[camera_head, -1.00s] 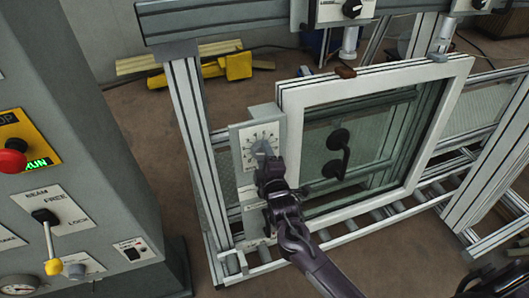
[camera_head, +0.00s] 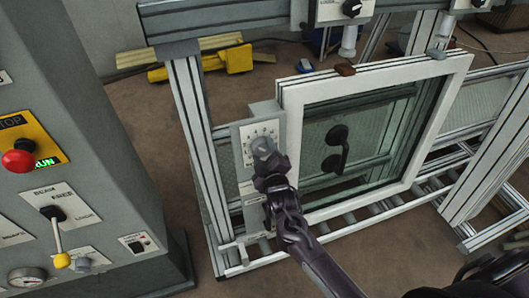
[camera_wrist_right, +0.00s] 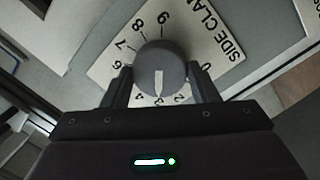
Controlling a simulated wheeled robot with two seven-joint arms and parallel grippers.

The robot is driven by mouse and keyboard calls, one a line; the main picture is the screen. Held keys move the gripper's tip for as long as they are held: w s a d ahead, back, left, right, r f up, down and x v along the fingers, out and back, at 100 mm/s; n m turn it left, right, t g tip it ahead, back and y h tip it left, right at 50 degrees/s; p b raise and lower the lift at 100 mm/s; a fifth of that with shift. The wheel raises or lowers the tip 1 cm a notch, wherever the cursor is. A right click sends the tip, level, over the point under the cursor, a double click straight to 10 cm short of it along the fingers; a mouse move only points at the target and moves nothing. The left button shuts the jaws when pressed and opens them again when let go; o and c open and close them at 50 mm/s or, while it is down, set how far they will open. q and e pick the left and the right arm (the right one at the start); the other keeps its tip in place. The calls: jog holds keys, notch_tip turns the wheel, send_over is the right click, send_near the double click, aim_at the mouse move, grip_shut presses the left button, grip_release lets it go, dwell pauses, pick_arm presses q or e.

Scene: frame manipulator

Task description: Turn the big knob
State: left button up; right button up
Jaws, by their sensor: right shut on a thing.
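The big grey round knob (camera_head: 263,147) sits on a white dial plate (camera_head: 246,135) on the frame's left post. In the right wrist view the knob (camera_wrist_right: 161,68) has a white pointer line directed downward, near the 3. The plate (camera_wrist_right: 212,45) bears numbers and partly visible words "SIDE CLAM". My right gripper (camera_head: 266,165) comes up from below and is shut on the knob, with one finger on each side of it in the wrist view (camera_wrist_right: 161,85). The fingers hide part of the scale. My left gripper is not in view.
A white-framed window (camera_head: 375,75) with a black handle stands right beside the dial. A grey control cabinet (camera_head: 110,150) with a red button (camera_head: 18,162) and a yellow-tipped lever (camera_head: 62,260) stands at the left. Open floor lies between cabinet and frame.

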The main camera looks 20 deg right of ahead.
jog(key=o, duration=1)
jog(key=s+b, duration=0.1)
jog(key=s, duration=0.6)
jog(key=shift+s+a+r, duration=0.3)
jog(key=shift+s+r, duration=0.1)
jog(key=shift+r, duration=0.05)
